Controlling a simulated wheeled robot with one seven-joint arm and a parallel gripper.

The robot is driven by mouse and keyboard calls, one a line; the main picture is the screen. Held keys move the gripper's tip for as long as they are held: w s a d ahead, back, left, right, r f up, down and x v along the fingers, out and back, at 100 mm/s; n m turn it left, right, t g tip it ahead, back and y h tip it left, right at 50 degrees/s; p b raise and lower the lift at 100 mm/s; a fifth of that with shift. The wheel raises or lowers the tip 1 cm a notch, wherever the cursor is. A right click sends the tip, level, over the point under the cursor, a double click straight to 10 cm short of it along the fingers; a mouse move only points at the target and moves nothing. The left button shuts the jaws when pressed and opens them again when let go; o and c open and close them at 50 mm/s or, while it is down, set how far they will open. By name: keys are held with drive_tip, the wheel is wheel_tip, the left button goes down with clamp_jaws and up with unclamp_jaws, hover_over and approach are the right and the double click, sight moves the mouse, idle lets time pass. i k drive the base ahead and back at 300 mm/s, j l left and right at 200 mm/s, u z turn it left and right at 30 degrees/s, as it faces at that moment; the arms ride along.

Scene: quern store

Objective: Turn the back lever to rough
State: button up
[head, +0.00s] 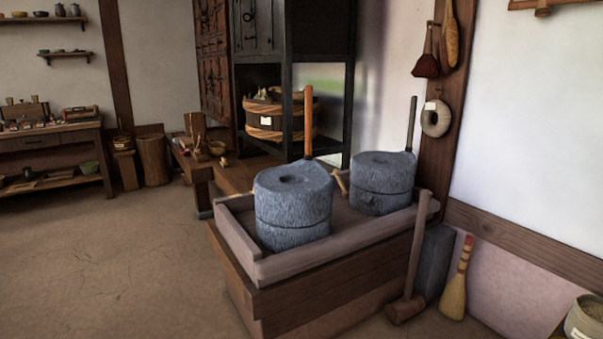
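Two round grey stone querns stand in a wooden trough (345,252): the nearer, larger quern (293,206) and the farther quern (381,183) to its right. An upright orange-brown handle (308,122) rises from the nearer quern and an upright grey handle (411,124) from the farther one. A small pale wooden lever (236,193) sticks out at the left of the nearer quern. Another small wooden lever (341,182) shows between the querns, beside the farther one. No rough marking is readable, and the levers' settings cannot be told. My gripper is not in view.
A long-handled mallet (408,270) leans on the trough's right front side. A broom (457,279) stands by the wall and a basket (584,318) at the lower right. A low bench (238,176) stands behind the trough. The floor (120,260) at left is clear.

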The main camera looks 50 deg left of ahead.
sight(345, 193)
drive_tip(key=u, duration=1.8)
drive_tip(key=i+l+u, duration=0.2)
drive_tip(key=i+u, duration=0.2)
drive_tip(key=i+l+u, duration=0.4)
